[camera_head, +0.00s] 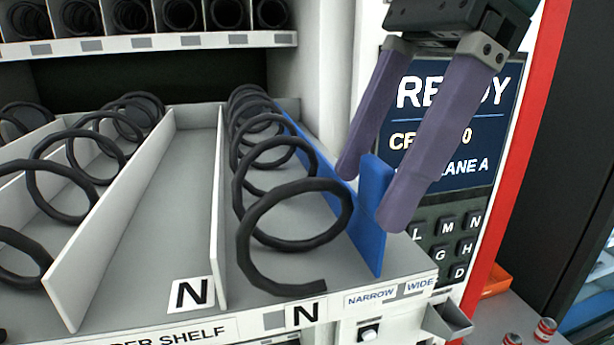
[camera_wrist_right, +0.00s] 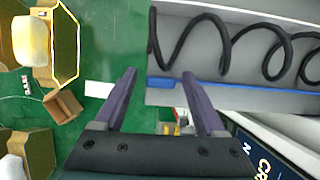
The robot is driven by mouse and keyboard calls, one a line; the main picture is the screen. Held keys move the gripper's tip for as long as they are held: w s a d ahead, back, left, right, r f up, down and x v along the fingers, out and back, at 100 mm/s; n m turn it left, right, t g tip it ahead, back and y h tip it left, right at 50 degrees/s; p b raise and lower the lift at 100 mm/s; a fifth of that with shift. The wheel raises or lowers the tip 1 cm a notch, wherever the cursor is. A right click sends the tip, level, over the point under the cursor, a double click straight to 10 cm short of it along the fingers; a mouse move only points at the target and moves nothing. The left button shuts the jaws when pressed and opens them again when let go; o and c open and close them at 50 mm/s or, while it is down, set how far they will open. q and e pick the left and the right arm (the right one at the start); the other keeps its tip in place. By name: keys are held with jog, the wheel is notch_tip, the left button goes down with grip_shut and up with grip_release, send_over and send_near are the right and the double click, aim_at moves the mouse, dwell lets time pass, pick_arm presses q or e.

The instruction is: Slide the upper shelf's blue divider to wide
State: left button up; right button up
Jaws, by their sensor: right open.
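The blue divider (camera_head: 372,220) stands upright along the right side of the shelf (camera_head: 400,262), beside a black coil (camera_head: 290,225). A raised blue tab rises at its front end. The front edge carries a NARROW label (camera_head: 370,297) and a WIDE label (camera_head: 420,286); the divider's front end is above and near the gap between them. My right gripper (camera_head: 368,195) is open, with its purple fingers on either side of the tab in the head view. I cannot tell whether they touch it. In the right wrist view the divider (camera_wrist_right: 175,83) shows as a blue strip beyond the open fingers (camera_wrist_right: 160,75). My left gripper is not in view.
A keypad (camera_head: 447,240) and a READY screen (camera_head: 450,120) stand right of the shelf. White dividers (camera_head: 140,215) and more coils fill the left. An upper row of coils (camera_head: 180,15) is behind. Free shelf surface lies right of the divider.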

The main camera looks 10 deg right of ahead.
jog(key=shift+a+f, duration=0.1)
jog(key=shift+f, duration=0.05)
jog(key=shift+c, duration=0.3)
grip_shut()
dwell(1.1)
